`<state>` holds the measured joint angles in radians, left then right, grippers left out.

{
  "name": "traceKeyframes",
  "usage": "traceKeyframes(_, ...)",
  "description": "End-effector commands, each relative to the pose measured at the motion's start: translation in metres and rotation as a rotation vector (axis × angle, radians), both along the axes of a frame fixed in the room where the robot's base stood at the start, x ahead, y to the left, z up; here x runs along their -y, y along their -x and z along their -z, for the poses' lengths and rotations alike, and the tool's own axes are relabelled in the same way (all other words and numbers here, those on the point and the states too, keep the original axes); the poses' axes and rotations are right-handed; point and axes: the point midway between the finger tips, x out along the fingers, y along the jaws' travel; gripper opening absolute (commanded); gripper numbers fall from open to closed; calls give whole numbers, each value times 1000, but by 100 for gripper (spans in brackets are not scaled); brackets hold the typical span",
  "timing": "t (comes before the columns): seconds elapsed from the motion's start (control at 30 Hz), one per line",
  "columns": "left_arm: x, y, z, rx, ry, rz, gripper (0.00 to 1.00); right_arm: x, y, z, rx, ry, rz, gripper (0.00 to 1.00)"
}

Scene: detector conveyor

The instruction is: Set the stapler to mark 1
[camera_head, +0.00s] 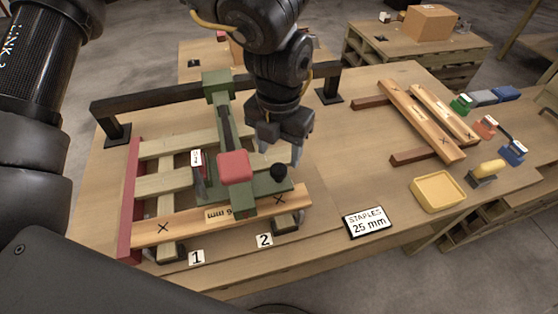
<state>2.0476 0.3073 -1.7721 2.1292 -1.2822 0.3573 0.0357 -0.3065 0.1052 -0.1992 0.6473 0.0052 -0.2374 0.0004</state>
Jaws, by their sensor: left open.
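The stapler (222,110) is a green arm hung on the dark rail, with a pink-red pad (235,167) on top. A green side plate with a black knob (279,172) sticks out to its right. The stapler stands over the wooden frame, between label 1 (196,257) and label 2 (264,240), its front end nearer to 2. My left gripper (282,150) points down, open and empty, just behind and above the knob; whether it touches the knob I cannot tell. The front plank (180,228) carries an X near each label. My right gripper is out of view.
The dark rail (150,100) spans the back of the workpiece. A sign reading "STAPLES 25 mm" (367,222) and a yellow tray (437,191) lie to the right. Loose planks (420,118) and several coloured staplers or blocks (486,126) sit farther right. The tabletop between is clear.

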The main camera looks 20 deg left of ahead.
Motion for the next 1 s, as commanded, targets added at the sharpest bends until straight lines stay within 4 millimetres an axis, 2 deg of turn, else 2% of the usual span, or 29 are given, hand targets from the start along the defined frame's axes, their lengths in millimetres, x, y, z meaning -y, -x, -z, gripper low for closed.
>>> traceKeyframes(0.1,0,1,20,-2,-1,0,56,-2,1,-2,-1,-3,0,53)
traceKeyframes(0.3,0,0,42,0,0,0,56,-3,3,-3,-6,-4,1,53)
traceKeyframes(0.67,0,0,48,1,0,0,56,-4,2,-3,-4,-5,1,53)
traceKeyframes(0.77,0,0,48,1,0,0,45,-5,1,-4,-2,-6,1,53)
traceKeyframes(1.0,0,0,48,1,0,0,14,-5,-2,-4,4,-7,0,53)
